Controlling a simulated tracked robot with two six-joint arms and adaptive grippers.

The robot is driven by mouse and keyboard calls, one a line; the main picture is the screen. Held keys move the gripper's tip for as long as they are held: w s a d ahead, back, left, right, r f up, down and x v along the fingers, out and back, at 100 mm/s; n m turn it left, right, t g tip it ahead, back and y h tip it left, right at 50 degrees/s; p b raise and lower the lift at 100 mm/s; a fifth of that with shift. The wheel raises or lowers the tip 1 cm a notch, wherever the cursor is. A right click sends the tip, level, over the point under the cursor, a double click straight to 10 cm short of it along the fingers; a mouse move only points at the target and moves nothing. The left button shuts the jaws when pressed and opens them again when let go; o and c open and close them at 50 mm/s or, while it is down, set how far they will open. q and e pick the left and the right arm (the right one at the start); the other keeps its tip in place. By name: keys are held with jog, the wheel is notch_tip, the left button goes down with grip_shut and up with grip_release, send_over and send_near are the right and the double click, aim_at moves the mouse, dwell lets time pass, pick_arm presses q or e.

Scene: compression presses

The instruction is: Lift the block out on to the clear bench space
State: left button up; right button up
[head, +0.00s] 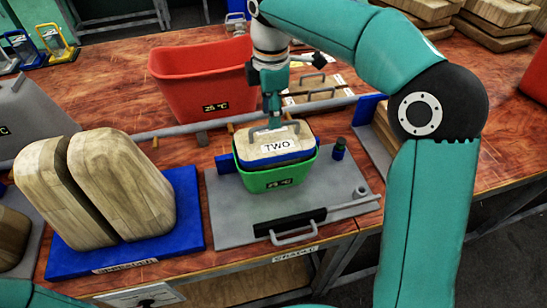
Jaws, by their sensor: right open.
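The block (267,144), pale wood with a blue band, a grey handle on top and a label "TWO", sits in a green tub (275,181) marked with a temperature reading. The tub stands on a grey plate (228,222). My right gripper (273,121) points down over the block, its fingertips at the handle. It is open. I cannot tell whether the fingers straddle or touch the handle. The block's lower part is hidden inside the tub. My left gripper is not in view.
Large wooden blocks (122,185) stand on a blue base (187,215) at left. A red bin (190,88) is behind, with a grey rail (185,130) before it. A small dark bottle (339,149) stands right of the tub. Bare red-brown bench (440,135) shows at right.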

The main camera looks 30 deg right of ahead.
aim_at(274, 154)
jog(key=f, duration=0.3)
jog(key=shift+s+d+f, duration=0.25)
jog(key=shift+s+f, duration=0.05)
jog(key=shift+f, duration=0.05)
jog(key=shift+w+f, duration=0.1)
jog(key=shift+f, duration=0.15)
jog(key=shift+c, duration=0.3)
grip_shut()
jog(key=shift+r, duration=0.1)
